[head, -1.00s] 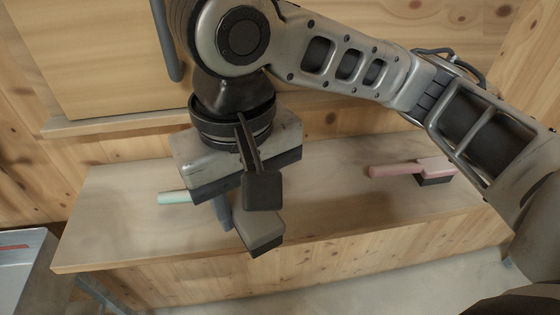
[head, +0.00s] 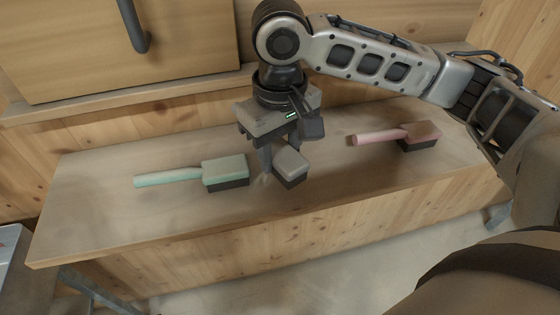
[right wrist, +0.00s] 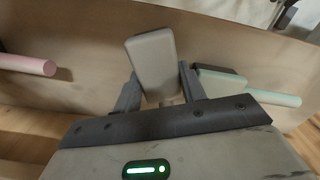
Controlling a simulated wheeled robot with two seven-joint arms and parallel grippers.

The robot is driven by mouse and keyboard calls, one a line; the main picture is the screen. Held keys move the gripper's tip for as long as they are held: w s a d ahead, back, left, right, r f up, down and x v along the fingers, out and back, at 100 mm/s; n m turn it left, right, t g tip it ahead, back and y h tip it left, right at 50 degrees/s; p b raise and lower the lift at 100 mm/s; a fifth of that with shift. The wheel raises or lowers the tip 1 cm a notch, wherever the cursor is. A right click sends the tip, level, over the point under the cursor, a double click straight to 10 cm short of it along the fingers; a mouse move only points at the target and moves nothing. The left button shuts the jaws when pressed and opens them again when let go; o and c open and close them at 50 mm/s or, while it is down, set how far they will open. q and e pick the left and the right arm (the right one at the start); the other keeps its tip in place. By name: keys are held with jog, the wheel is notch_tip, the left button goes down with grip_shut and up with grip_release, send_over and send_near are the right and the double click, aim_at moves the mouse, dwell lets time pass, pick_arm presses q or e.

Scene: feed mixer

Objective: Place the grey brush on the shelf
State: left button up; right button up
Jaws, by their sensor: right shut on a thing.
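The grey brush (head: 290,163) is in my right gripper (head: 267,170), over the wooden shelf (head: 330,205) between two other brushes. Its grey block and dark bristle side show in the head view; the gripper hides most of its handle. I cannot tell whether the brush touches the shelf. In the right wrist view the grey brush (right wrist: 152,62) sits between the two fingers of the right gripper (right wrist: 160,92), its block pointing away. My left gripper is not in view.
A mint-green brush (head: 224,170) lies on the shelf to the left, close to the gripper. A pink brush (head: 420,132) lies to the right. A wooden panel with a dark handle (head: 132,28) stands behind. The shelf's front strip is clear.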

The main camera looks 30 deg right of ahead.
jog(key=shift+f, duration=1.45)
jog(key=shift+f, duration=0.15)
jog(key=o, duration=1.2)
jog(key=shift+c, duration=0.2)
